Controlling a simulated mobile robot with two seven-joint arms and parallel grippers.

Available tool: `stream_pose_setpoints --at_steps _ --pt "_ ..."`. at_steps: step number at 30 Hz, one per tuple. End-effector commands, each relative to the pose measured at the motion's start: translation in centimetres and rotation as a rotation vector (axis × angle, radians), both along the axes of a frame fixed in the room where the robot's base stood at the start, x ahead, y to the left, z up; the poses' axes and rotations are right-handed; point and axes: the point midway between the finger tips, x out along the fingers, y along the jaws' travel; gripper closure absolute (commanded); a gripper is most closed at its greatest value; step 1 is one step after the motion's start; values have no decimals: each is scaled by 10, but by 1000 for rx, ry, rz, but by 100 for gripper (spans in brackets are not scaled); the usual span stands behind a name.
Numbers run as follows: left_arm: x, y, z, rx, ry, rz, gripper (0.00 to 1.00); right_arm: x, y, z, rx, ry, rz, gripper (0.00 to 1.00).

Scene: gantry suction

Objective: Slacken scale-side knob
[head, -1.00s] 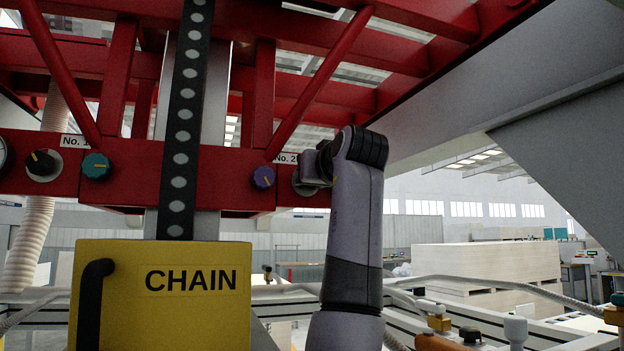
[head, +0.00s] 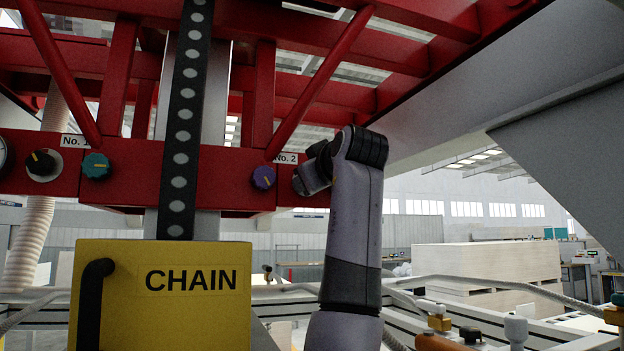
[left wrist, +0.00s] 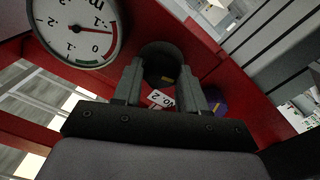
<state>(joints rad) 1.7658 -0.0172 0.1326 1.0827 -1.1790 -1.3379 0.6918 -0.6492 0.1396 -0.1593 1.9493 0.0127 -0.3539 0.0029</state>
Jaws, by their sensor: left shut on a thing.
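A dark round knob (left wrist: 160,58) with a yellow mark sits on the red beam in the left wrist view, beside the No. 2 label (left wrist: 161,99). My left gripper (left wrist: 165,84) is shut on this knob, a finger on each side. In the head view my left gripper (head: 312,176) is tilted against the beam, right of the No. 2 label, and hides the knob. A purple knob (head: 263,177) with a yellow mark is to its left; it also shows in the left wrist view (left wrist: 216,104). My right gripper is out of view.
A round gauge (left wrist: 76,28) is close to the gripper in the left wrist view. A black knob (head: 41,162) and a teal knob (head: 96,165) are at No. 1. A yellow CHAIN box (head: 165,310) and dark perforated strip (head: 181,130) stand left of my arm.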

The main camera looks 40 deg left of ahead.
Motion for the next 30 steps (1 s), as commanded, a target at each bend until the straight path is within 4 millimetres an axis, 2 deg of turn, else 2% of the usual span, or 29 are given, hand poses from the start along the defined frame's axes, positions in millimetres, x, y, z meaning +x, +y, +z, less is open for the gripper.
stream_pose_setpoints --at_steps 9,10,12,23,30 --pt "0 0 1 1 -3 -1 89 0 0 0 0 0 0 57" --pt "0 0 1 1 -3 -1 55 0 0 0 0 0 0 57" --pt "0 0 1 1 -3 -1 33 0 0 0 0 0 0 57" --pt "-2 -4 0 1 -2 0 33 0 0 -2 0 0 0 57" --pt "-19 -37 -2 2 -4 -3 33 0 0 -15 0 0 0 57"
